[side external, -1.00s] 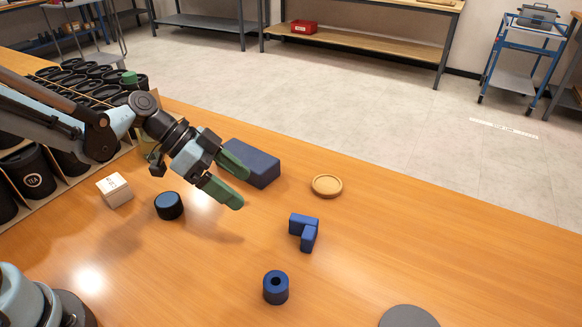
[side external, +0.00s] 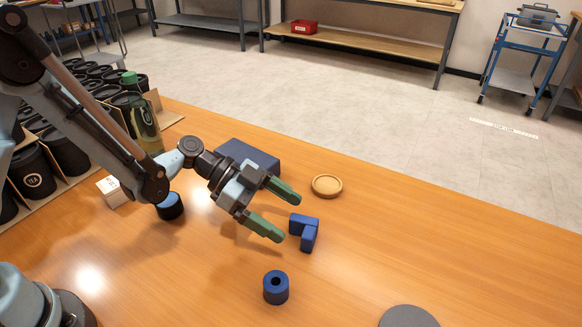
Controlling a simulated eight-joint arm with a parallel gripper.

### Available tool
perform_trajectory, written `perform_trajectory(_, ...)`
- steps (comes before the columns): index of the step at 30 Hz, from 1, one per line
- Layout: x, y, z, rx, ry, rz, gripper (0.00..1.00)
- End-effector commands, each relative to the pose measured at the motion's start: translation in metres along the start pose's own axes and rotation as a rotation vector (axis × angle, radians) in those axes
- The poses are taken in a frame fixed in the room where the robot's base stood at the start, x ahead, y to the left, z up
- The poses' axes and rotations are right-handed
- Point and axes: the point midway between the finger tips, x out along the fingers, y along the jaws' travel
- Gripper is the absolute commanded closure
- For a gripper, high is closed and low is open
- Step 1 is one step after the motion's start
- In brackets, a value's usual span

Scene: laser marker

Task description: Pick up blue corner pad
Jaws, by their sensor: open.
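The blue corner pad (side external: 305,230) is an L-shaped block on the orange wooden table, right of the middle. My gripper (side external: 290,217) has two green fingers spread apart with nothing between them. Its fingertips are close to the pad's left side, one toward the back and one toward the front. The pad is fully in view. I cannot tell the exact height of the fingers above the table.
A blue block (side external: 248,157) lies behind my gripper. A blue ring cylinder (side external: 276,288) stands in front, and a round wooden dish (side external: 327,186) behind the pad. A grey disc (side external: 408,317) lies at the front right. A dark blue cylinder (side external: 169,207), white box (side external: 113,191) and green-capped bottle (side external: 146,125) are left. The table's right is clear.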

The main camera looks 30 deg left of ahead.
Motion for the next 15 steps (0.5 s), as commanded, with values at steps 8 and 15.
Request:
perform_trajectory(8,0.031,-0.001,0.004,0.001,-0.001,0.003,0.10)
perform_trajectory(15,0.052,-0.002,0.004,0.000,0.000,0.000,0.10)
